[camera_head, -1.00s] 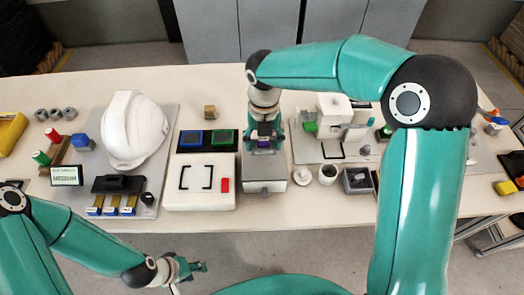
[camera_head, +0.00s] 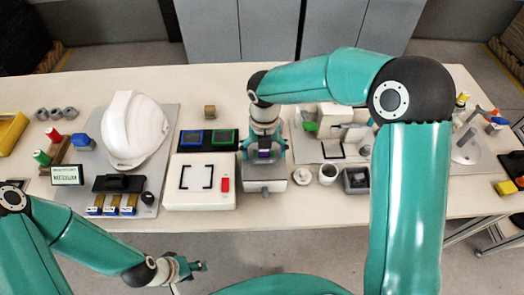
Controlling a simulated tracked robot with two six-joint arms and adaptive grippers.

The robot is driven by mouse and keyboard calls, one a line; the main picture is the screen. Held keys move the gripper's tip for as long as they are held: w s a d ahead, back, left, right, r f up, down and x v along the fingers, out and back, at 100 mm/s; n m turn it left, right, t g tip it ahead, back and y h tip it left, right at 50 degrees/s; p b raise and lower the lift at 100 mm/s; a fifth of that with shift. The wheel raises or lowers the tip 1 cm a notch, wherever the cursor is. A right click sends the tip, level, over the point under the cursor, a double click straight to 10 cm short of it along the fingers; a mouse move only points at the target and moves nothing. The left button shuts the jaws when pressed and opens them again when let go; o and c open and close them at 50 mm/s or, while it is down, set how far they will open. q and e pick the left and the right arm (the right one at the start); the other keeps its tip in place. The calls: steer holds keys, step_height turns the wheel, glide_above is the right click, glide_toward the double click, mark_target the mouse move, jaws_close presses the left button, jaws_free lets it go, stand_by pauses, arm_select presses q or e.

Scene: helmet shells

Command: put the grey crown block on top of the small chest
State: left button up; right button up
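The small chest (camera_head: 264,185) is a grey box with a small knob on its front, at the front middle of the table. My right gripper (camera_head: 264,156) points down over the chest's rear part, its two fingers apart. A small purple-blue patch shows between the fingers; I cannot tell what it belongs to. I cannot make out the grey crown block; the gripper may hide it. Whether the fingers grip anything or touch the chest is unclear. My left gripper (camera_head: 202,267) hangs low in front of the table, away from everything; its opening is hard to see.
A white panel box (camera_head: 200,199) with a red switch stands close left of the chest. Behind it is a black pad (camera_head: 208,140) with blue and green squares. A white helmet shell (camera_head: 134,130) is further left. A white cup (camera_head: 327,174) and dark box (camera_head: 356,180) are right.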

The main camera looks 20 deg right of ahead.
step_height(320, 180, up, 12)
stand_by(0.8)
steer(key=shift+r, duration=0.15)
